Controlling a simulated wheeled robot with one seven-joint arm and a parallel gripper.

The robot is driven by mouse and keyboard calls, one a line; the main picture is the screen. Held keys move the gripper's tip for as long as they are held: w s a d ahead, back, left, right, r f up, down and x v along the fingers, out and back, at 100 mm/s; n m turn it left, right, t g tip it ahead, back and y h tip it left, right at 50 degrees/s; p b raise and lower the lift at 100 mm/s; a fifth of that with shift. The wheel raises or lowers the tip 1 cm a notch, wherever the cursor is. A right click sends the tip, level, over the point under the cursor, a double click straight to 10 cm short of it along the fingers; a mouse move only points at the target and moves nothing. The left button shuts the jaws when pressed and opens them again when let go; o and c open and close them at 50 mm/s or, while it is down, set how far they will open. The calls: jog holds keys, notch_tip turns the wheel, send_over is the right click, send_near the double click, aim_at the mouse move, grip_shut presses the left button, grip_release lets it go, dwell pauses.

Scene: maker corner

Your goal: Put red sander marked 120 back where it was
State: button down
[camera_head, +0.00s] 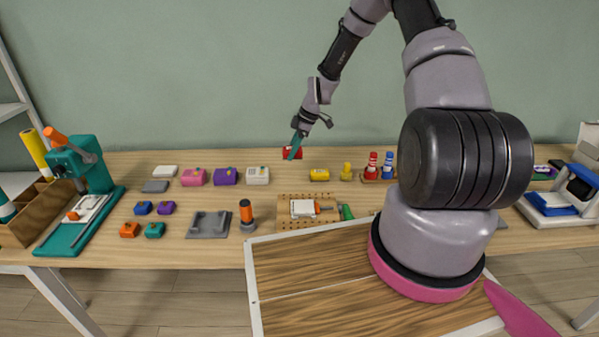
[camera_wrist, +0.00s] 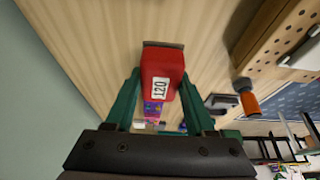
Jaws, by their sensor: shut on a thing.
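The red sander (camera_wrist: 161,75) shows its white label reading 120 in the wrist view. It sits between the two green fingers of my gripper (camera_wrist: 160,100), which is shut on it. In the head view the red sander (camera_head: 292,150) is near the back edge of the wooden table (camera_head: 200,250), partly hidden behind my gripper (camera_head: 296,150). I cannot tell whether it touches the tabletop or hangs just above it.
To the left stand pink (camera_head: 194,177), purple (camera_head: 226,176) and cream (camera_head: 258,175) blocks. A yellow block (camera_head: 319,175) and red (camera_head: 372,166) and blue (camera_head: 388,165) bottles stand to the right. A pegboard (camera_head: 285,215) lies in front. A teal press (camera_head: 90,180) stands far left.

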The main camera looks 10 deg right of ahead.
send_over(290, 180)
jog(key=d, duration=0.1)
notch_tip(290, 180, down, 6)
jog(key=shift+w+f, duration=0.1)
jog(key=shift+f, duration=1.85)
jog(key=shift+f, duration=0.25)
